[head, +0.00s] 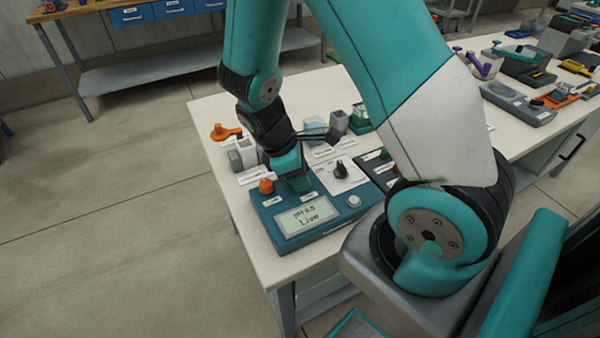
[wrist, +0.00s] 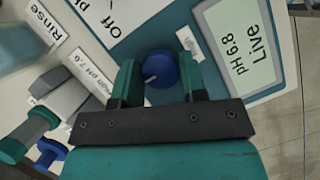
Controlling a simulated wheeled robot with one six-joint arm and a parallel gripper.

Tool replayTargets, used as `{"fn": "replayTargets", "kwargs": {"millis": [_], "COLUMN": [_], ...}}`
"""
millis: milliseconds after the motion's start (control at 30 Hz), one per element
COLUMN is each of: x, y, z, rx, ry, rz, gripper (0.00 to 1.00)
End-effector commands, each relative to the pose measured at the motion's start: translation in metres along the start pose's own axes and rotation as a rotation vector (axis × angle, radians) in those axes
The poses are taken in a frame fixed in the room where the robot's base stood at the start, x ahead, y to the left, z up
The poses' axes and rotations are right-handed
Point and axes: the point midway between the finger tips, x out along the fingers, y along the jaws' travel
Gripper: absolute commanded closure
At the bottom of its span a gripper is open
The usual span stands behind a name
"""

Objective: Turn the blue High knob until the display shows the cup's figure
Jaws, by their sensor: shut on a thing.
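The blue knob (wrist: 160,68) sits on the teal meter box (head: 270,225), with a light pointer line on its top. My gripper (wrist: 160,78) is shut on it, one green finger on each side. In the head view my gripper (head: 293,180) hides the knob. The meter's display (wrist: 238,48) reads "pH 6.8 Live" in the wrist view; the same display (head: 308,217) is small in the head view. A grey cup (wrist: 62,95) stands beside the meter, with a label (wrist: 88,80) that seems to end in "pH 7.0".
An orange knob (head: 266,187) and a round pale button (head: 353,201) are on the same box. A white panel with a black knob (head: 341,168) stands close behind it. An orange item (head: 226,133) lies near the bench's left edge. Free floor lies to the left.

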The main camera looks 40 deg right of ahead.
Motion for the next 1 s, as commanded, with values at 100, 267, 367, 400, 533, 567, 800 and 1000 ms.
{"fn": "replayTargets", "kwargs": {"millis": [100,267,367,400,533,567,800,1000], "x": [-0.0014,-0.0022,-0.0025,-0.0024,-0.0022,-0.0022,-0.0015,-0.0009], "y": [0.0002,0.0006,0.001,0.0011,0.0015,0.0016,0.0021,0.002], "z": [0.0008,0.0013,0.0014,0.0015,0.0015,0.0015,0.0011,0.0009], "rx": [0.04,0.133,0.206,0.236,0.333,0.355,0.504,0.583], "ry": [0.0,-0.001,0.0,-0.001,-0.001,-0.001,0.0,0.0], "rz": [-0.019,-0.057,-0.088,-0.1,-0.14,-0.149,-0.21,-0.243], "gripper": [0.85,0.85,0.85,0.85,0.85,0.85,0.85,0.85]}}
